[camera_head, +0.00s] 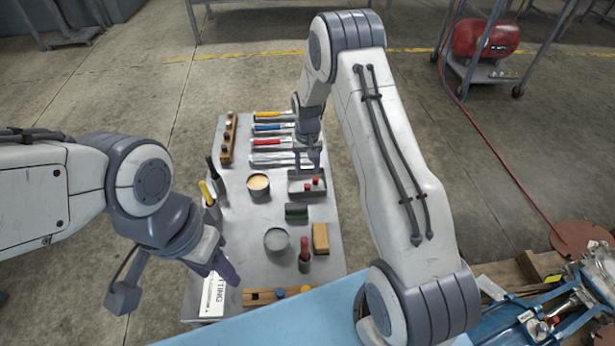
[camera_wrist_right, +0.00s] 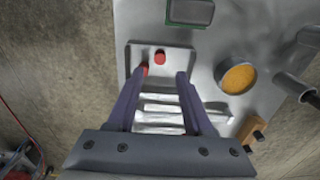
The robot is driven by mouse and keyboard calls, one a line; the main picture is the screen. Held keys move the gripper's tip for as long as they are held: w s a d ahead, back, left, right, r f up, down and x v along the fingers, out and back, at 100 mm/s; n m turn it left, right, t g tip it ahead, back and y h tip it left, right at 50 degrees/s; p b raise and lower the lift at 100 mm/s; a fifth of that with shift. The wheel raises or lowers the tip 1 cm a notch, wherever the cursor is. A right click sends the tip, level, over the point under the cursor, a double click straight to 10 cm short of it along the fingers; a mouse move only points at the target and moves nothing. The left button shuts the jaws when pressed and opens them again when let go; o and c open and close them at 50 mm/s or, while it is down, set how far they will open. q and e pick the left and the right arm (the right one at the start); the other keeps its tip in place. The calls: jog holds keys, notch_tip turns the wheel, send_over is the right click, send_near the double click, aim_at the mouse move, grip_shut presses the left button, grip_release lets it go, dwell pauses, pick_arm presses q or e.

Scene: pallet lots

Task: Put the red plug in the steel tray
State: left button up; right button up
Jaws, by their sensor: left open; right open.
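The grey steel tray (camera_head: 293,190) stands on the right side of the metal bench top. It also shows in the right wrist view (camera_wrist_right: 180,50). Two small red plugs (camera_head: 315,182) appear to be inside it; in the wrist view one red plug (camera_wrist_right: 160,57) is clear and the other (camera_wrist_right: 145,70) is partly hidden by a finger. My right gripper (camera_head: 308,168) is open and empty, pointing down over the tray, its fingers (camera_wrist_right: 161,78) spread around the plug area. My left gripper (camera_head: 176,284) is open and empty at the bench's front left.
The bench (camera_head: 240,230) also holds a tin with orange contents (camera_head: 258,184), a grey round tin (camera_head: 277,240), a green-black block (camera_head: 296,211), a wooden block (camera_head: 320,238) and a red-topped object (camera_head: 304,255). Tools (camera_head: 270,128) lie behind the tray. A white booklet (camera_head: 211,297) lies front left.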

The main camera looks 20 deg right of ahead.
jog(key=s+a+r+n, duration=0.3)
jog(key=s+a+r, duration=0.5)
jog(key=r, duration=0.2)
jog(key=s+a+r+n, duration=0.3)
jog(key=s+a+r, duration=0.45)
jog(key=r, duration=0.25)
jog(key=s+r+n, duration=0.1)
jog(key=s+n, duration=0.1)
jog(key=s, duration=0.7)
jog(key=s+a+r+n+y, duration=0.1)
jog(key=s+r+n, duration=0.1)
jog(key=s, duration=0.7)
jog(key=shift+a+r+n, duration=0.25)
jog(key=shift+a+n, duration=0.05)
jog(key=shift+s+r, duration=0.1)
notch_tip(320, 180, up, 16)
jog(key=p, duration=1.6)
jog(key=shift+f, duration=0.2)
